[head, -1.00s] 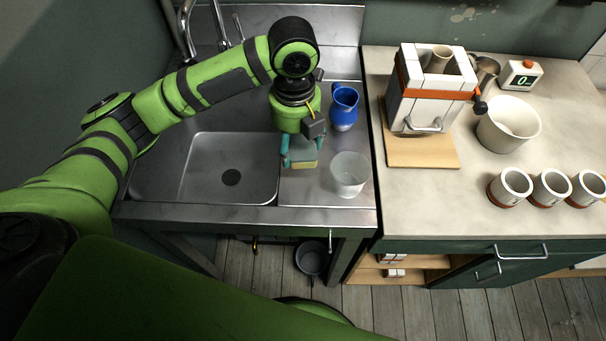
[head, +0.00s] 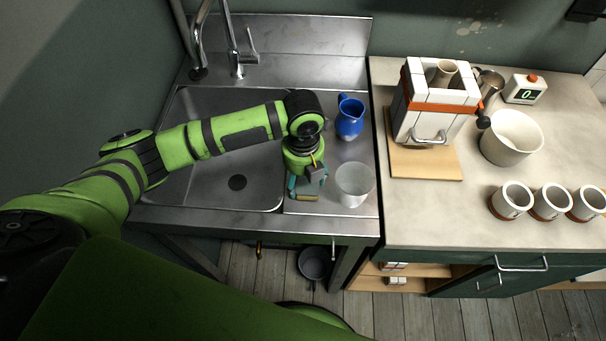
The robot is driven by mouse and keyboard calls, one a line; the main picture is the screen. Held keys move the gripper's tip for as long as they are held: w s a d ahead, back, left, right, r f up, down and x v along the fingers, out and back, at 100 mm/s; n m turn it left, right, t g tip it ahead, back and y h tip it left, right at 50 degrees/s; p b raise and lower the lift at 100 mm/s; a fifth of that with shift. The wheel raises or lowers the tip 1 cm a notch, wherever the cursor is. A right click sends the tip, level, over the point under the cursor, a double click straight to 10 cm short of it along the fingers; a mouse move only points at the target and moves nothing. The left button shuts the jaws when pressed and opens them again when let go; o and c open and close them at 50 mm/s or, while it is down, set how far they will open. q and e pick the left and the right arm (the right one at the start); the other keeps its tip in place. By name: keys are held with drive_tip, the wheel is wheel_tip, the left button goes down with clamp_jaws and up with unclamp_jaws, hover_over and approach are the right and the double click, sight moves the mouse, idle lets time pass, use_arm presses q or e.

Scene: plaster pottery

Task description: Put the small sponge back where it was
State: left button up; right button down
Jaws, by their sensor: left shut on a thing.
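The small sponge (head: 303,197) is a yellowish block, mostly hidden under my left gripper. My left gripper (head: 303,190) points down, shut on the sponge, over the front of the steel drainboard (head: 335,213) right of the sink basin. I cannot tell whether the sponge touches the steel. My right gripper is not in view.
A clear beaker (head: 354,184) stands just right of my left gripper, with a blue jug (head: 349,118) behind it. The sink basin (head: 215,190) is empty. On the counter are a tiled kiln (head: 436,100), a white bucket (head: 510,138) and several white cups (head: 511,200).

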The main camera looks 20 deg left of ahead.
sight(303, 178)
use_arm(q)
drive_tip(key=shift+f, duration=0.1)
drive_tip(key=o, duration=1)
wheel_tip(303, 178, up, 12)
drive_tip(key=shift+r+b, duration=0.15)
drive_tip(key=shift+b, duration=0.65)
